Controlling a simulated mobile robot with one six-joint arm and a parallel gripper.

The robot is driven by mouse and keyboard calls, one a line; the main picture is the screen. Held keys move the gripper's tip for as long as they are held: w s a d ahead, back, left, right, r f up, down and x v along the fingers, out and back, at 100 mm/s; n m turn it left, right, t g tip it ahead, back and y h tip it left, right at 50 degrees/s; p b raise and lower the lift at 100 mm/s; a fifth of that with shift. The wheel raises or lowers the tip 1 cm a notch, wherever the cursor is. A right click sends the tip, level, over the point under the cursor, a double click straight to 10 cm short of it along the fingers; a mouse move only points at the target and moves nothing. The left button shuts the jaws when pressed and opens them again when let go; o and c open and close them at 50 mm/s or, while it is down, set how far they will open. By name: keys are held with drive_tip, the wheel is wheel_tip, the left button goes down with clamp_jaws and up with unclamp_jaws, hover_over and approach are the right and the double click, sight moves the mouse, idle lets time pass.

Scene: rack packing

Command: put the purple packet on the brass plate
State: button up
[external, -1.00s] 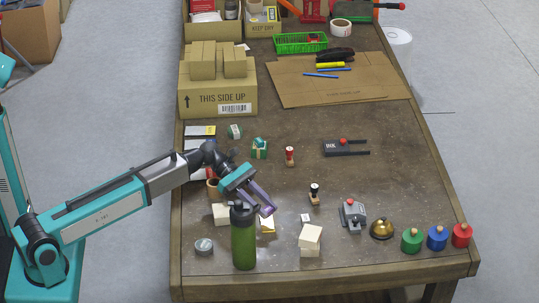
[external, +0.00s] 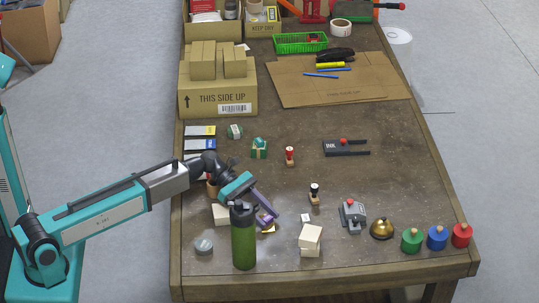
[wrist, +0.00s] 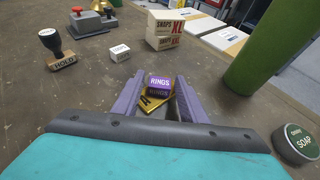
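The purple packet (wrist: 159,83), a small box marked RINGS, appears to sit on the brass plate (wrist: 148,103). The plate's gold surface shows around and in front of it, partly hidden by my fingers. In the external view the packet (external: 264,218) is just behind the green bottle, with a bit of the plate (external: 269,229) below it. My gripper (wrist: 160,77) is open, with one purple finger on each side of the packet and gaps visible between. Whether a finger touches the packet is not clear.
A green bottle (external: 243,240) stands close in front of my gripper. A round soap tin (external: 203,246), white boxes (external: 310,237) and a stamp (external: 314,194) are nearby. A grey device (external: 353,215) and brass bell (external: 381,229) stand right. The table's middle is mostly clear.

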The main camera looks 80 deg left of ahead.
drive_tip(key=shift+r, duration=0.2)
idle(0.3)
drive_tip(key=v, duration=1.2)
idle(0.6)
